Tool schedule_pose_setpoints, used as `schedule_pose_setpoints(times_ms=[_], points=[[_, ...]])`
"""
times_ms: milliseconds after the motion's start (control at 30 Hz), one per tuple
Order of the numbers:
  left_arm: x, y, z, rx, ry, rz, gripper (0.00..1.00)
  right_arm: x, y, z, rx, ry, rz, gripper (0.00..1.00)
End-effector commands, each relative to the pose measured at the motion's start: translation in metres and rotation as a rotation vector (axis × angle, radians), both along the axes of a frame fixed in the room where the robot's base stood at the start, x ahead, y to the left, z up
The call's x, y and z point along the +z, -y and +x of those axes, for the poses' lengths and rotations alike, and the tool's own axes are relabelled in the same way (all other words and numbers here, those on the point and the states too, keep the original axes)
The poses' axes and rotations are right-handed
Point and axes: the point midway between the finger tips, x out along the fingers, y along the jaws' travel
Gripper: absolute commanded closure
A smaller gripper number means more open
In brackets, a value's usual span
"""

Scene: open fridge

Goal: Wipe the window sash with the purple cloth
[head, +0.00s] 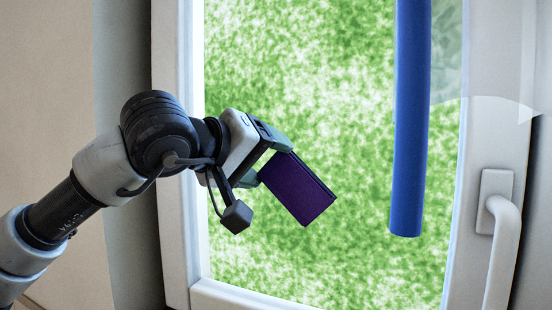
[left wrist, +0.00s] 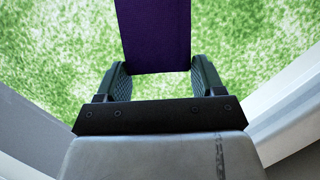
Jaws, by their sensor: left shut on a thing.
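The purple cloth (head: 297,188) shows as a flat, stiff-looking dark purple piece in front of the window pane. My left gripper (head: 262,172) is shut on it at its upper left end, and the cloth slants down to the right. In the left wrist view the cloth (left wrist: 155,35) stands out from between the two fingers of my left gripper (left wrist: 160,80). The white window sash (head: 178,150) frames the pane, with its right side (head: 490,120) also in view. I cannot tell whether the cloth touches the window. My right gripper is not in view.
A blue cylinder (head: 408,130) hangs down in front of the pane, right of the cloth. A white window handle (head: 503,240) juts from the sash at the right. Green blurred ground shows through the pane. A beige wall (head: 50,90) is at the left.

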Motion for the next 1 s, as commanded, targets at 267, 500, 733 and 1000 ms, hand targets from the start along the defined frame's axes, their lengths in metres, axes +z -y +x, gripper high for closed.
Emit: schedule_pose_setpoints(times_ms=[267, 500, 733, 1000], points=[[0.0, -0.013, 0.006, 0.002, -0.001, 0.0, 0.51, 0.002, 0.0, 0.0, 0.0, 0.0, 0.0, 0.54], [0.0, -0.03, 0.013, 0.005, -0.001, 0.0, 0.51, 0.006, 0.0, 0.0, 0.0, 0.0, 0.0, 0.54], [0.0, -0.045, 0.019, 0.004, 0.0, 0.0, 0.51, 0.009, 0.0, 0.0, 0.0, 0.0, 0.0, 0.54], [0.0, -0.056, 0.024, 0.004, -0.001, 0.0, 0.51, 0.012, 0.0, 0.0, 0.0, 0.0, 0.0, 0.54]])
